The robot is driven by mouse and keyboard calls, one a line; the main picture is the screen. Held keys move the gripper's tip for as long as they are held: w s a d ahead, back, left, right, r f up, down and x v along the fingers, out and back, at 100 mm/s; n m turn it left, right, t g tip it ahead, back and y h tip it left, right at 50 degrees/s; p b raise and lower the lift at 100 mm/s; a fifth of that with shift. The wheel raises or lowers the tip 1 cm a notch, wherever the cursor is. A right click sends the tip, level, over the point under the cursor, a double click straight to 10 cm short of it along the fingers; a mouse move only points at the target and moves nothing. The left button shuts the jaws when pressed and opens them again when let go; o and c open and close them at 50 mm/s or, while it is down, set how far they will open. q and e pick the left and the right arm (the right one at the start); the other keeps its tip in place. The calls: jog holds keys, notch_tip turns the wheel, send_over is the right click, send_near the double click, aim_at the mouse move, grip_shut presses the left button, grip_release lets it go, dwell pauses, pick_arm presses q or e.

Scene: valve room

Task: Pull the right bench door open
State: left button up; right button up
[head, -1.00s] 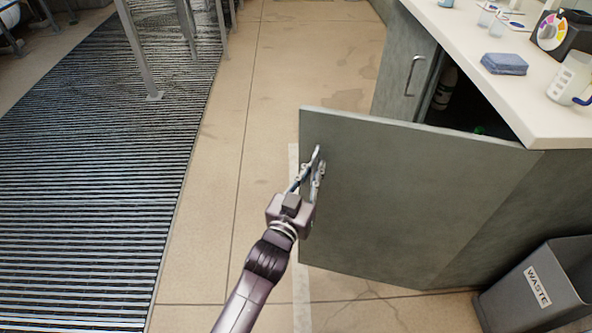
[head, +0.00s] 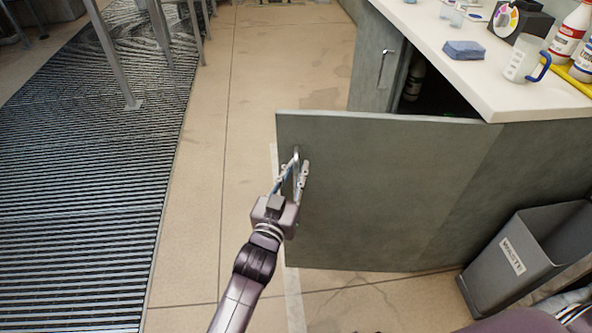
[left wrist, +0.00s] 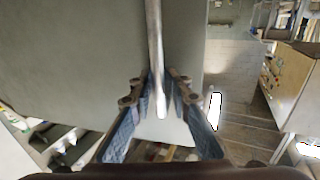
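The right bench door (head: 385,190) is a grey-green panel. It stands well open in the head view, swung out from the bench (head: 540,165). Its metal bar handle (head: 296,153) sits near the free edge. My left gripper (head: 294,170) has one finger on each side of this handle. In the left wrist view, the handle (left wrist: 154,50) runs down between the closely spaced fingertips (left wrist: 161,95); the grip looks closed on it, though exact contact is hard to see. The dark cabinet opening (head: 440,100) shows a bottle inside. My right gripper is not in view.
A grey waste bin (head: 510,265) stands at lower right, near the bench and door. The white countertop (head: 480,85) holds a blue sponge (head: 464,50), a mug (head: 522,62) and bottles. Tan floor left of the door is clear, up to a ribbed grating (head: 90,190).

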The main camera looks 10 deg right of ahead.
pick_arm(q)
jog(key=shift+s+f, duration=0.1)
jog(key=v, duration=1.2)
